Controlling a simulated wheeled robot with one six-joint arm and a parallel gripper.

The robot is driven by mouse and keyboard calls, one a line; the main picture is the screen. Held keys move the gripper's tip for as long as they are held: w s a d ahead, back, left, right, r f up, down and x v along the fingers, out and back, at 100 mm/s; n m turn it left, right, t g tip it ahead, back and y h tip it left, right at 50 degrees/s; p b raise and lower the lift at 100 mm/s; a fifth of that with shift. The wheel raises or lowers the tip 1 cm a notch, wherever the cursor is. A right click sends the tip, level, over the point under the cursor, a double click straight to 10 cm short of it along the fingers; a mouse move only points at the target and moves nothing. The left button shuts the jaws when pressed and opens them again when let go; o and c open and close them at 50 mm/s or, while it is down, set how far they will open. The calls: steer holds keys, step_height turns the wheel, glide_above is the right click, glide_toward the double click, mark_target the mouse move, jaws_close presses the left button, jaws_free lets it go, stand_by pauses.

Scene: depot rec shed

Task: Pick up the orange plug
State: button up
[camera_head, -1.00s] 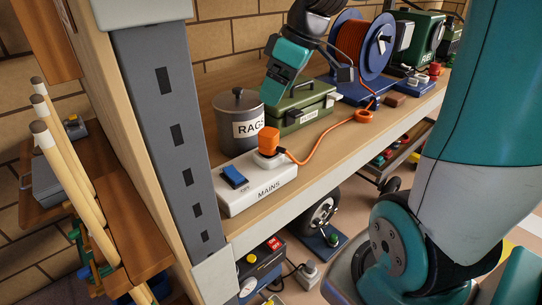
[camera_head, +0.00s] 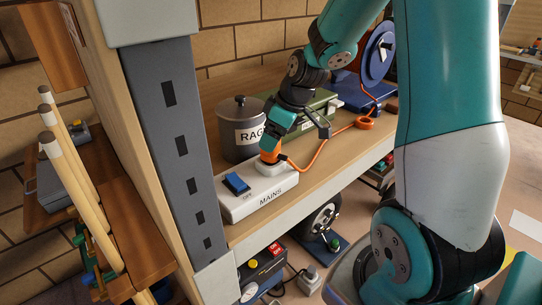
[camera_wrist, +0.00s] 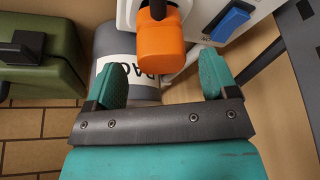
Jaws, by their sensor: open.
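The orange plug (camera_head: 270,156) stands in the socket at the right end of the white MAINS box (camera_head: 258,193) on the shelf. An orange cable (camera_head: 320,155) runs from its base to the right. My gripper (camera_head: 272,143) is right above the plug in the head view, hiding its top. In the wrist view my gripper (camera_wrist: 160,75) has its two teal fingers wide apart. The plug (camera_wrist: 162,45) shows in the gap between them, towards the fingertips, with nothing visibly gripped. Whether a finger touches it cannot be told.
A grey RAGS tin (camera_head: 238,128) stands just behind the plug. A green case (camera_head: 312,108) and a blue cable reel (camera_head: 374,60) stand further right. A blue switch (camera_head: 236,184) is on the MAINS box. A grey upright post (camera_head: 180,140) rises at the left.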

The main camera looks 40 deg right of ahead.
steer(key=p+x, duration=0.1)
steer(key=x, duration=0.3)
steer(key=shift+a+f, duration=0.1)
steer(key=shift+f, duration=0.15)
steer(key=shift+c, duration=0.2)
steer(key=c, duration=1)
steer(key=shift+o, duration=0.2)
steer(key=shift+r, duration=0.2)
